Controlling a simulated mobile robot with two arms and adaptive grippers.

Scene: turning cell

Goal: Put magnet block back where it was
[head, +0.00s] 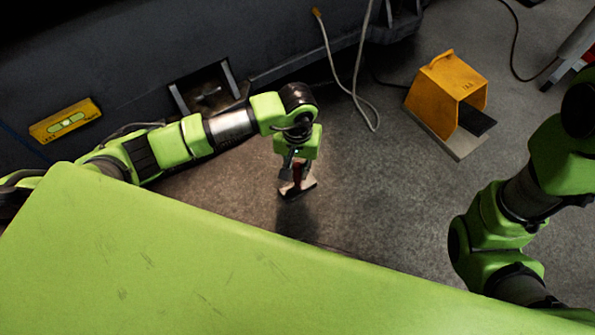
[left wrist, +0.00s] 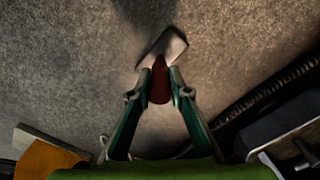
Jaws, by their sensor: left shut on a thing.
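The magnet block (head: 298,187) is a small piece with a pale grey metal part and a red part. My left gripper (head: 296,172) is shut on it and holds it over the grey floor, near the middle of the head view. In the left wrist view the red part (left wrist: 160,88) sits between the two fingertips of the gripper (left wrist: 160,78). The block's pale part (left wrist: 170,45) sticks out beyond them, tilted in the picture. My right arm shows at the right edge of the head view, but its gripper is out of the picture.
An orange foot pedal guard (head: 450,80) stands on the floor at the upper right. A pale cable (head: 350,92) hangs down to the floor. A yellow level (head: 66,121) is at the dark machine side (head: 130,60). The floor around the block looks clear.

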